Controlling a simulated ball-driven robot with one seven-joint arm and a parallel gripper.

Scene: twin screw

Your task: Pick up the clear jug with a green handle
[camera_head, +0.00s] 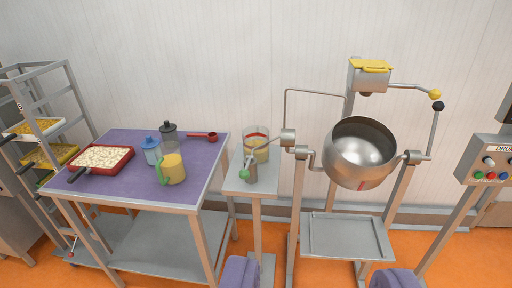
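The clear jug (174,171) stands upright on a purple-topped table at the left. It has a green handle on its left side and yellow contents inside. My gripper (318,279) shows only as two purple finger ends at the bottom edge, set wide apart with nothing between them. It is well to the right of the jug and nearer the camera. The rest of my gripper is out of frame.
The purple table (125,195) also holds a red tray of pale pieces (103,158), a blue-lidded container (152,150), a dark-lidded container (169,134) and a red scoop (203,137). A side stand with a clear container (256,146) and a tilting steel kettle (360,155) stand rightward.

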